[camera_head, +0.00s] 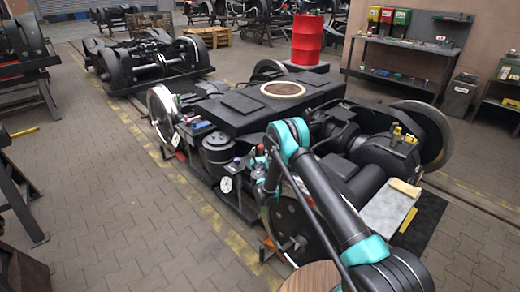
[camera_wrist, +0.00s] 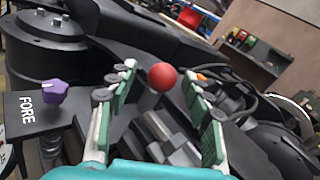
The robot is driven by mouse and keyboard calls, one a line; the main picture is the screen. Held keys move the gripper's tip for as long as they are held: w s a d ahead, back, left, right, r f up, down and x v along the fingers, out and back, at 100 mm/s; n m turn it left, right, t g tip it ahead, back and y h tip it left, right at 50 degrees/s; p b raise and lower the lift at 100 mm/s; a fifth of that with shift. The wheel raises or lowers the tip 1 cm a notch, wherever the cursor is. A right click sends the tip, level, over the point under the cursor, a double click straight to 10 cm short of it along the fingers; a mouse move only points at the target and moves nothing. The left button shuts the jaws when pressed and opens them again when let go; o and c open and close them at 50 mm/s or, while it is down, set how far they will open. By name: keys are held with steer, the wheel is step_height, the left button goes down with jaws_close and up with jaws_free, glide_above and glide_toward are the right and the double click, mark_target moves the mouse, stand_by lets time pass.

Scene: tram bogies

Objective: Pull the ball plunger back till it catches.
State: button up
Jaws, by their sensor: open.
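The ball plunger shows as a red ball (camera_wrist: 162,77) on a grey stem in the wrist view, above a grey metal block (camera_wrist: 172,135). My gripper (camera_wrist: 159,82) is open, with one green-padded finger on each side of the ball. I see gaps between both fingers and the ball. Whether the ball lies at fingertip depth or beyond, I cannot tell. In the head view my teal and black arm reaches down over the near side of the bogie (camera_head: 240,112), and its end hides much of the plunger's surroundings.
A purple knob (camera_wrist: 54,91) stands on a black plate marked FORE, left of my gripper. A black drum (camera_wrist: 45,45) is behind it. In the head view a pressure gauge (camera_head: 226,184) and a wheel (camera_head: 298,228) are close by.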

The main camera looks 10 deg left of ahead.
mark_target(260, 150)
steer(key=s, duration=0.4)
steer(key=shift+s+d, duration=0.4)
